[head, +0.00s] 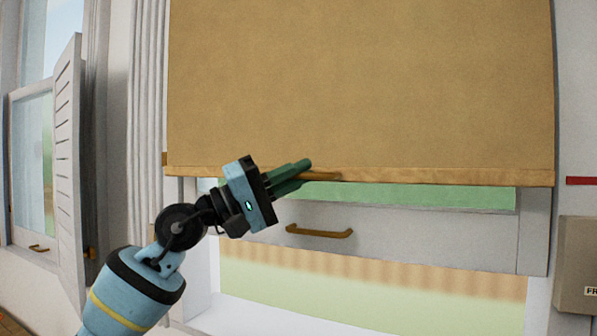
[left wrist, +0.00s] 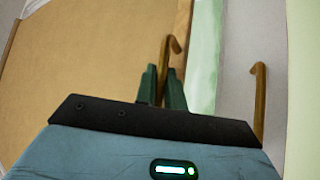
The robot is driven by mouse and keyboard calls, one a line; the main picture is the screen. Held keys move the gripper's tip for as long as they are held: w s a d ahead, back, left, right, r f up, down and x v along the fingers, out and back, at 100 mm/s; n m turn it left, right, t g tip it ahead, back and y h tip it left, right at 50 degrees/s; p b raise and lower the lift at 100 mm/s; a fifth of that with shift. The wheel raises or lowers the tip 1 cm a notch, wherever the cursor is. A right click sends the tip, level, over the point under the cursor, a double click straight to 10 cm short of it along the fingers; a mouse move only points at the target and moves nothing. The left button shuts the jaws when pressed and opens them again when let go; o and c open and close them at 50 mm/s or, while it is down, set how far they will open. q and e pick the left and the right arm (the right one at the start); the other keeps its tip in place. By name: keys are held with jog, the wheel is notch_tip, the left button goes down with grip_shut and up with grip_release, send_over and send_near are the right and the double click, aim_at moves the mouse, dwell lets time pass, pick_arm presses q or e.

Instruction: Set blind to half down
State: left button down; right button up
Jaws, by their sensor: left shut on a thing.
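The tan blind (head: 360,80) hangs over the upper part of the window, its bottom bar (head: 440,177) a little above the sash's lower rail. A small wooden handle (head: 326,177) sits on the bar; it also shows in the left wrist view (left wrist: 171,46). My left gripper (head: 303,172), with green fingers, is shut on this handle. In the left wrist view the fingers (left wrist: 162,84) stand on both sides of the handle. The fingers hide part of the handle. My right gripper is in neither view.
The white window sash (head: 420,238) below the bar has a brass handle (head: 318,232), close under my left gripper. Below the sash is an open gap above the sill. A louvred shutter (head: 68,170) stands at left; a grey box (head: 577,265) is at right.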

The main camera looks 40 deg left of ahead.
pick_arm(q)
jog(key=shift+f, duration=0.3)
jog(key=c, duration=1.8)
grip_release()
jog(key=shift+o, duration=0.2)
jog(key=b+v, duration=0.3)
jog(key=v, duration=0.4)
jog(key=shift+s+a, duration=0.2)
jog(key=shift+s, duration=0.15)
jog(key=shift+f, duration=0.15)
